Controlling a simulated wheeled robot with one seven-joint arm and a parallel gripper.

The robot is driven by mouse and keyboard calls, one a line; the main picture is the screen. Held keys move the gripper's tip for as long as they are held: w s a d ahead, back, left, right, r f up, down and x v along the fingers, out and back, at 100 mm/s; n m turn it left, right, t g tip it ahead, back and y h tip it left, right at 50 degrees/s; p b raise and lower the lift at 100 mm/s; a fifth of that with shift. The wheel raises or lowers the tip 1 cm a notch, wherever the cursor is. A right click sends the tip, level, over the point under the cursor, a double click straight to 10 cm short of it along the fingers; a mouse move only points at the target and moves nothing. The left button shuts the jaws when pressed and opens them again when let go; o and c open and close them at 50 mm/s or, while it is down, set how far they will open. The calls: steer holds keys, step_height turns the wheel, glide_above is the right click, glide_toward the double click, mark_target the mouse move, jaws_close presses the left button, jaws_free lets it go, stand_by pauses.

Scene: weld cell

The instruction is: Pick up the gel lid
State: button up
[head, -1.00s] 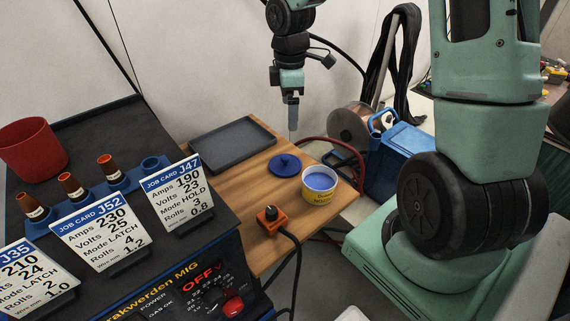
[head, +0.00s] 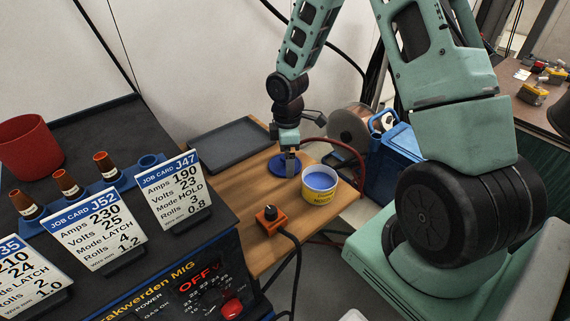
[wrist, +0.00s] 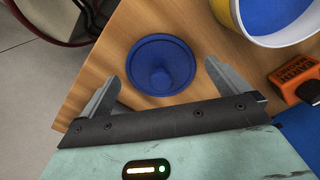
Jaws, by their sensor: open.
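The gel lid is a round blue disc (wrist: 160,64) with a raised knob in its middle, lying flat on the wooden table. In the head view the lid (head: 279,167) is partly hidden behind my gripper. My gripper (head: 290,170) is right over the lid, pointing down. In the wrist view my gripper (wrist: 160,80) is open, with one finger on each side of the lid's near part and nothing held. The yellow and white tub of blue gel (head: 320,185) stands open to the right of the lid.
A dark tray (head: 230,143) lies behind the lid on the table (head: 262,240). An orange box with a black knob (head: 268,217) and cable sits in front. Job cards (head: 170,188) stand on the welder at left. A blue case (head: 393,150) is at right.

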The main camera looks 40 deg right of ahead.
steer(key=shift+f, duration=0.7)
steer(key=c, duration=0.8)
